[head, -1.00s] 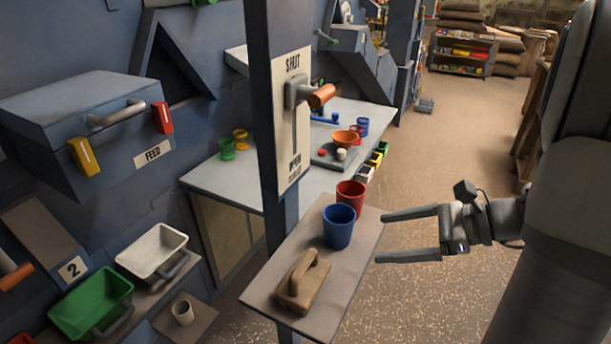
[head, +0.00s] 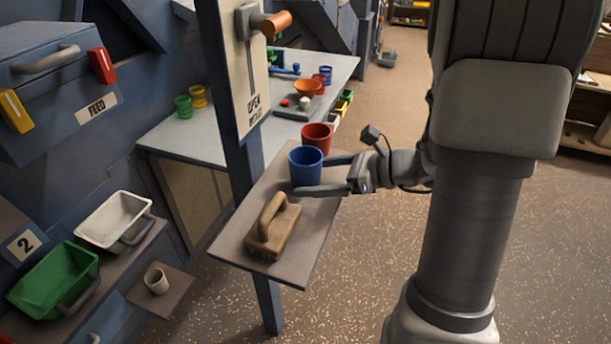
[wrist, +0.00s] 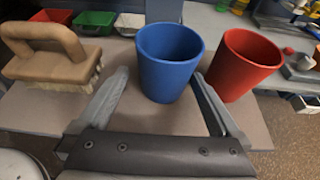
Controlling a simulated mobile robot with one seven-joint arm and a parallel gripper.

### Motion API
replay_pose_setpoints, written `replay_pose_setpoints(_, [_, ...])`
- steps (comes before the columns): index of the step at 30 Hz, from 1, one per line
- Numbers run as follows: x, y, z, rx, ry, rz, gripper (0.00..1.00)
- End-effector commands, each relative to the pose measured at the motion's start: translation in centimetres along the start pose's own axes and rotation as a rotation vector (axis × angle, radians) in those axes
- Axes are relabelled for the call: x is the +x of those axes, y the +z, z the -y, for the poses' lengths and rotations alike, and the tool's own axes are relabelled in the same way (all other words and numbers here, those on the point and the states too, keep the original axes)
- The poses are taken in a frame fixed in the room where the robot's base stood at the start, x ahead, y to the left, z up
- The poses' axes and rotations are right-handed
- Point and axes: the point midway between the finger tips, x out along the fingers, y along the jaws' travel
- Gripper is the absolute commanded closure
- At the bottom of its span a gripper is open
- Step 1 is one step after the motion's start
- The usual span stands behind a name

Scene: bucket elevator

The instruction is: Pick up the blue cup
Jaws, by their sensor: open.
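The blue cup (head: 305,168) stands upright on a small grey shelf (head: 292,262). It also shows in the wrist view (wrist: 168,62), ahead of my gripper and between the lines of its two fingers. My gripper (head: 325,174) is open and empty, with its fingers reaching from the right to the near side of the cup. In the wrist view the fingers (wrist: 160,85) lie either side of the cup's lower part. I cannot tell whether either finger touches it.
A red cup (head: 317,138) stands close behind the blue cup, and right of it in the wrist view (wrist: 243,66). A wooden-handled brush (head: 272,225) lies on the shelf's near part. A post with a lever plate (head: 246,75) rises at the shelf's left edge.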

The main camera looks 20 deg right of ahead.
Motion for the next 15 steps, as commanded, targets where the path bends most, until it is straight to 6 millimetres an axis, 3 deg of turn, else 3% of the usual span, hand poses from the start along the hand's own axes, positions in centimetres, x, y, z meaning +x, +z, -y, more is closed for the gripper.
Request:
replay_pose_setpoints(10, [4.3, 0.7, 0.5, -0.001, 0.003, 0.0, 0.0])
replay_pose_setpoints(15, [5.3, 0.8, 0.5, 0.0, 0.0, 0.0, 0.0])
